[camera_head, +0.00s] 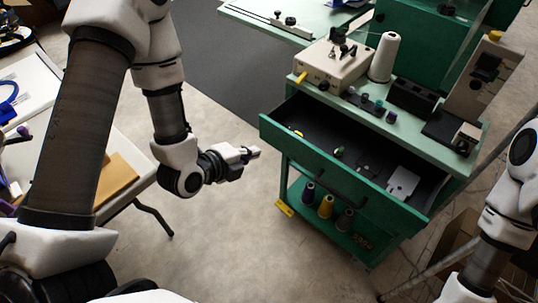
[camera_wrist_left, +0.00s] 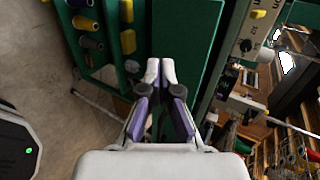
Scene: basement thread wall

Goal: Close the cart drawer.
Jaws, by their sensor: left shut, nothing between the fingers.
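The green cart (camera_head: 462,168) stands right of centre in the head view. Its drawer (camera_head: 291,148) is pulled out, with a green front, a dark inside and a dark handle (camera_head: 338,189). A white card and small items lie inside. My left gripper (camera_head: 254,153) is shut and empty, left of the drawer front and apart from it in the head view. Its closed fingers also show in the left wrist view (camera_wrist_left: 160,72), against the green cart; that view is turned sideways. My right arm shows at the right edge, but its gripper is out of view.
Thread spools (camera_head: 326,206) stand on the cart's lower shelf. A machine (camera_head: 333,63) and a white thread cone (camera_head: 384,57) stand on its top. A white table (camera_head: 121,150) is at the left. Bare floor (camera_head: 235,240) lies in front of the cart.

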